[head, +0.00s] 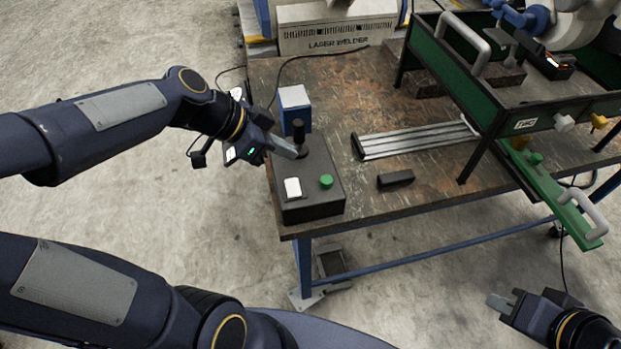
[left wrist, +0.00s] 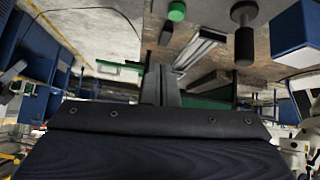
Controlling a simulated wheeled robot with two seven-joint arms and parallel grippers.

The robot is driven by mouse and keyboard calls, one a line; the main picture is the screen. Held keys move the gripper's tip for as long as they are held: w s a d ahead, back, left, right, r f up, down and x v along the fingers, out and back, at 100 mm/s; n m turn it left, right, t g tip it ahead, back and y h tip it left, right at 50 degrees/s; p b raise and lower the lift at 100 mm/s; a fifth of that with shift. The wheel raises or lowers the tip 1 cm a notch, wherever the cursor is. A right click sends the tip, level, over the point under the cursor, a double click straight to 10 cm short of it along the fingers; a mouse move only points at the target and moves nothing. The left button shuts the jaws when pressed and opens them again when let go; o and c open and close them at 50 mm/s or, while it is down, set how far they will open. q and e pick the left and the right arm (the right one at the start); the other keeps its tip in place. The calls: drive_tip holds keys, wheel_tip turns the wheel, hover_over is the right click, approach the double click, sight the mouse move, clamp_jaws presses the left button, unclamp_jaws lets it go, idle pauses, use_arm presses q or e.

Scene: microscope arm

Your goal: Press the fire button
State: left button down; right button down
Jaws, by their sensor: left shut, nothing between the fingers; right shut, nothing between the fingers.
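A black control box (head: 312,207) sits at the left front corner of the workbench. On its top are a round green button (head: 326,181), a white square switch (head: 292,188) and a black joystick (head: 298,130). No label shows which one is the fire button. My left gripper (head: 297,153) is shut and empty, with its tips by the joystick's base in the head view; I cannot tell whether they touch. In the left wrist view the green button (left wrist: 177,11) and joystick (left wrist: 245,35) show beyond the fingers (left wrist: 160,86). My right gripper (head: 497,302) is shut and empty, low at right.
A blue and white block (head: 294,105) stands behind the joystick. Silver rails (head: 415,139) and a small black bar (head: 396,179) lie right of the box on the workbench (head: 360,205). A green-walled fixture (head: 440,75) stands at the right. A laser welder (head: 338,38) is behind.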

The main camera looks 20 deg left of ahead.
use_arm(q)
drive_tip(key=shift+w+a+f+m, duration=0.2)
drive_tip(key=shift+w+f+m, duration=0.2)
drive_tip(key=shift+w, duration=0.2)
drive_tip(key=shift+w+a+f+m, duration=0.2)
drive_tip(key=shift+w+f+m, duration=0.15)
drive_tip(key=shift+w, duration=0.2)
use_arm(e)
drive_tip(key=shift+s+a+f, duration=0.1)
drive_tip(key=shift+a+f, duration=0.2)
drive_tip(key=shift+f, duration=0.2)
use_arm(q)
hover_over(331, 179)
drive_tip(key=s+a, duration=0.2)
drive_tip(key=f, duration=0.7)
drive_tip(key=shift+w+a, duration=0.15)
drive_tip(key=shift+a, duration=0.05)
wheel_tip(331, 179, down, 3)
drive_tip(key=shift+r, duration=0.1)
drive_tip(key=shift+f, duration=0.6)
